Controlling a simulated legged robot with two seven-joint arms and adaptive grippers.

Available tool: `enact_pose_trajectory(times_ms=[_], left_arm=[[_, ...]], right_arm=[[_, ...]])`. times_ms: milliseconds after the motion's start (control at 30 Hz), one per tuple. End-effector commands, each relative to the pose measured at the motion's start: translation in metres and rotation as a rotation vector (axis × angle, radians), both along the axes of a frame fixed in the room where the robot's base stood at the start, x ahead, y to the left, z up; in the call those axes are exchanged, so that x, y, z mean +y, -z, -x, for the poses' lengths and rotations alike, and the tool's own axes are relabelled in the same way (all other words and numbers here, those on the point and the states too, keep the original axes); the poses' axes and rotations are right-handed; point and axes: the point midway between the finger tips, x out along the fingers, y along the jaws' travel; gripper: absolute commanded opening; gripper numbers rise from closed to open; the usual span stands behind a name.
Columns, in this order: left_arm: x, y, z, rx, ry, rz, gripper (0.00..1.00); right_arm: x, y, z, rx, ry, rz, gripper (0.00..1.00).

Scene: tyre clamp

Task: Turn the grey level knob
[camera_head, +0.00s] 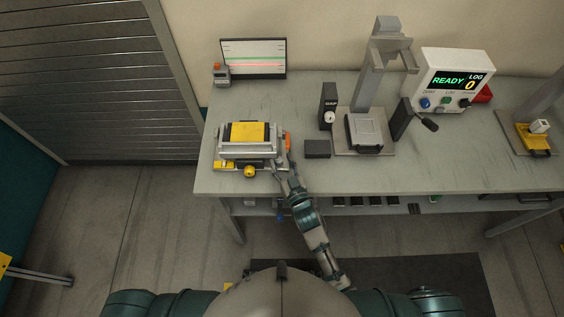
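A grey device with a yellow top block (247,132) stands at the left end of the workbench. A round yellow knob (250,171) is on its front and an orange part (288,141) is at its right side. My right gripper (283,161) is at the device's front right corner, its fingers apart and pointing away from me. I cannot make out a grey level knob; the fingers cover part of that corner. Whether they touch anything is too small to tell. My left gripper is not in view.
A screen with a red line (252,60) stands behind the device. A grey press stand (369,90), a small dark block (317,149) and a white box reading READY and 0 (457,82) are to the right. Bare bench (240,185) lies along the front edge.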

Motion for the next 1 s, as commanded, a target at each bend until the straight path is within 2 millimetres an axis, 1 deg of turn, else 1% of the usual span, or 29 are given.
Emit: enact_pose_trajectory(times_ms=[33,67,100,167,367,600,833,1000], left_arm=[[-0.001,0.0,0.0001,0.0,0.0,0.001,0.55],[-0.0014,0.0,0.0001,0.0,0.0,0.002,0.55],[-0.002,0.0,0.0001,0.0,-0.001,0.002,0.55],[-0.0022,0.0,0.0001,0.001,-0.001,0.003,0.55],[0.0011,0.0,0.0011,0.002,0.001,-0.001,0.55],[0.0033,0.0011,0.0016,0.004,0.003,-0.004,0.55],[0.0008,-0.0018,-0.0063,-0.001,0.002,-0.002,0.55],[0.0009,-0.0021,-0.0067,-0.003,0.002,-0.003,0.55]], right_arm=[[0.0003,0.0001,0.0001,0.0,0.0,0.0,0.32],[0.0004,0.0001,0.0001,0.0,0.0,0.0,0.24],[0.0006,0.0001,0.0,0.001,0.0,0.0,0.14],[0.0006,0.0001,-0.0001,0.001,0.001,0.001,0.0],[0.0015,-0.0007,0.0003,-0.001,0.009,-0.004,0.0],[0.0031,-0.0015,0.0001,0.0,0.11,-0.01,0.0],[0.0023,-0.0019,-0.0001,-0.003,0.159,-0.002,0.0],[0.003,-0.0023,0.0001,-0.004,0.158,-0.002,0.0]])
